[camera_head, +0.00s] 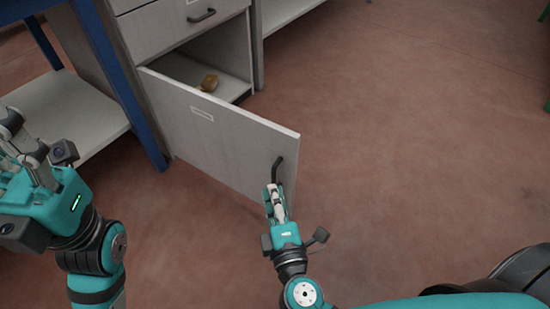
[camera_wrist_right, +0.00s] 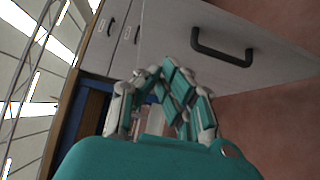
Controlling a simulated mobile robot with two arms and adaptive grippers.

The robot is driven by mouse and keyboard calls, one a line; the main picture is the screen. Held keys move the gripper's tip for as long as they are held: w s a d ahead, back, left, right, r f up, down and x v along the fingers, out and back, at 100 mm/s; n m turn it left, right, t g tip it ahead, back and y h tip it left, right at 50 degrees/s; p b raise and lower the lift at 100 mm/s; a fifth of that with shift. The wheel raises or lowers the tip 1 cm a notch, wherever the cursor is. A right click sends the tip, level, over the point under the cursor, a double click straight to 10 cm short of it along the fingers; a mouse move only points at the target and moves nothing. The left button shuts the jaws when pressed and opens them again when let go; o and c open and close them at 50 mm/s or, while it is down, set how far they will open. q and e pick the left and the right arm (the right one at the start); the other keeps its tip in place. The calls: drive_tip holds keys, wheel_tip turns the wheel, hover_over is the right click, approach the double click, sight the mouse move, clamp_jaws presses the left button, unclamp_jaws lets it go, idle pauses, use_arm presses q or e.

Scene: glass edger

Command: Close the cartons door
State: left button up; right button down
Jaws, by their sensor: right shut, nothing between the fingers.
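The cabinet door (camera_head: 225,130) is a light grey panel with a small label, standing wide open from the lower compartment. Its dark handle (camera_head: 277,168) is near the free edge; the handle also shows in the right wrist view (camera_wrist_right: 222,50). My right gripper (camera_head: 273,192) is shut and empty, close to the handle in the head view. In the right wrist view its fingertips (camera_wrist_right: 160,74) are to the left of the handle, not around it. Whether they touch the door I cannot tell. My left gripper (camera_head: 25,150) is at the left edge, away from the door.
The open compartment (camera_head: 232,88) holds a small brownish object (camera_head: 209,83). A closed drawer (camera_head: 180,25) with a dark handle is above it. A blue-legged bench (camera_head: 130,95) with a low shelf stands to the left. The red floor (camera_head: 420,130) to the right is clear.

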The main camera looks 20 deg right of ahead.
approach(271, 140)
drive_tip(key=w+a, duration=0.2)
drive_tip(key=a, duration=0.1)
drive_tip(key=shift+w+d+f+p, duration=0.1)
drive_tip(key=shift+w+d+p, duration=0.25)
drive_tip(key=shift+w+d, duration=1.25)
drive_tip(key=shift+d, duration=0.1)
